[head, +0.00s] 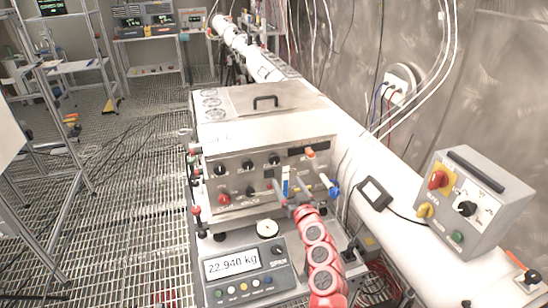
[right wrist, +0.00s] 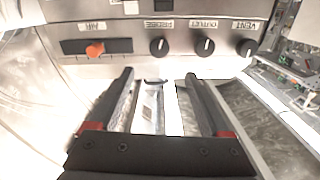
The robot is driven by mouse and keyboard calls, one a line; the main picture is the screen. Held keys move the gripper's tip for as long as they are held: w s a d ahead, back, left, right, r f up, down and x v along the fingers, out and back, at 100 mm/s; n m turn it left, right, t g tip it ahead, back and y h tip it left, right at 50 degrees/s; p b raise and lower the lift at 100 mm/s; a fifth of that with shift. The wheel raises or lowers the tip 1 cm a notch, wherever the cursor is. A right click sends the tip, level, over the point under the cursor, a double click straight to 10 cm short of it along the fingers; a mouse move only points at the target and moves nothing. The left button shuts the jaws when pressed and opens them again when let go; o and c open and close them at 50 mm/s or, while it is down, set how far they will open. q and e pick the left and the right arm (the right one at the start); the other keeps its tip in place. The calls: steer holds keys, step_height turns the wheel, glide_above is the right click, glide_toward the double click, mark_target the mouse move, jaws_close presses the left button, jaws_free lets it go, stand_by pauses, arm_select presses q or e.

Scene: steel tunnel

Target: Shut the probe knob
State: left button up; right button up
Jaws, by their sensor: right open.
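The probe knob (head: 274,159) is a black round knob on the front panel of the steel box (head: 262,142). In the right wrist view the panel shows upside down, and the probe knob (right wrist: 159,46) sits under its label, with a pale mark on its face; its exact setting is too small to tell. My right gripper (head: 301,184) is in front of the panel, below the knob in the head view. In the right wrist view its fingers (right wrist: 160,76) are apart and empty, pointing toward the panel with the probe knob beyond them, not touching it. My left gripper is out of view.
The outlet knob (right wrist: 205,46), vent knob (right wrist: 246,47) and orange air handle (right wrist: 95,50) share the panel. A scale with display (head: 245,268) stands in front. A grey control box (head: 470,205) is at right on the white pipe. Grated floor (head: 120,200) is open at left.

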glide_toward(275, 160)
steer(key=w, duration=0.2)
steer(key=b+x, duration=0.7)
steer(key=b, duration=0.1)
steer(key=shift+w+a+f, duration=0.1)
steer(key=shift+a+f, duration=0.25)
steer(key=shift+a, duration=0.1)
steer(key=shift+w+b, duration=0.2)
steer(key=shift+b, duration=0.1)
steer(key=shift+w+r, duration=0.3)
steer(key=shift+r, duration=0.05)
jaws_close()
